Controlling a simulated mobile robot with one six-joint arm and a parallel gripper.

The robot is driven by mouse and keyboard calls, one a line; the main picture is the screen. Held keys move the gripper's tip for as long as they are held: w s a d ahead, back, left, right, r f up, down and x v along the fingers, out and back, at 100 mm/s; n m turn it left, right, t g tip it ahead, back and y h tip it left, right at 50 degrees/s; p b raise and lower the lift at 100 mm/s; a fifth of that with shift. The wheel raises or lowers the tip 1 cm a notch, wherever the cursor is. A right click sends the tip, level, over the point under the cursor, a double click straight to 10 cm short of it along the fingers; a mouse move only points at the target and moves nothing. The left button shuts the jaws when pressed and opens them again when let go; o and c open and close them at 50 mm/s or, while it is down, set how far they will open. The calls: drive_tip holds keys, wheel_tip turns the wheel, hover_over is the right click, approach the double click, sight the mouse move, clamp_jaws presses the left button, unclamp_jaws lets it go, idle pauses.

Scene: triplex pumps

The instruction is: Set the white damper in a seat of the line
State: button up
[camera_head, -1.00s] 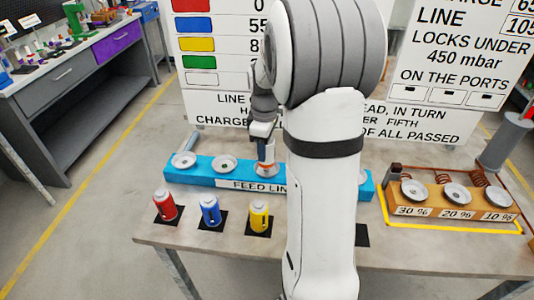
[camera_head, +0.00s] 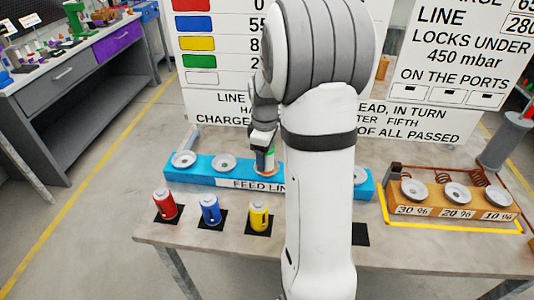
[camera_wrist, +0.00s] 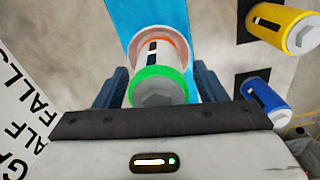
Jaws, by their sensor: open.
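The white damper (camera_wrist: 158,66) has a white body with dark marks, a green collar and a grey hex cap. An orange ring circles its far end, over the blue feed line (camera_wrist: 128,12). In the head view the damper (camera_head: 270,159) appears upright at a middle seat of the feed line (camera_head: 200,178), partly hidden by my arm. My gripper (camera_wrist: 153,86) is open, with one finger on each side of the damper. In the head view my gripper (camera_head: 265,150) is low over the line. Whether the damper is fully down in the seat is hard to tell.
Empty seats show at the left (camera_head: 184,159), beside it (camera_head: 224,163) and at the right (camera_head: 359,174). Red (camera_head: 165,205), blue (camera_head: 210,210) and yellow (camera_head: 259,216) dampers stand in front. The orange port block (camera_head: 450,208) is at the right.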

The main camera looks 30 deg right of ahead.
drive_tip(key=shift+r, duration=0.15)
wheel_tip(320, 180, up, 11)
drive_tip(key=shift+r, duration=0.4)
drive_tip(key=shift+s+a+r, duration=0.2)
drive_tip(key=shift+s+a, duration=0.05)
drive_tip(key=shift+a, duration=0.05)
drive_tip(key=s+a+f+m+t, duration=0.1)
drive_tip(key=s+a+m, duration=0.3)
drive_tip(key=s, duration=0.5)
drive_tip(key=s+a+f+m+t, duration=0.1)
drive_tip(key=s+a+f+m, duration=0.1)
drive_tip(key=s+a+m, duration=0.3)
drive_tip(key=s+a, duration=0.3)
drive_tip(key=s, duration=0.2)
drive_tip(key=shift+a+t, duration=0.35)
drive_tip(key=shift+t, duration=0.05)
drive_tip(key=shift+f, duration=0.1)
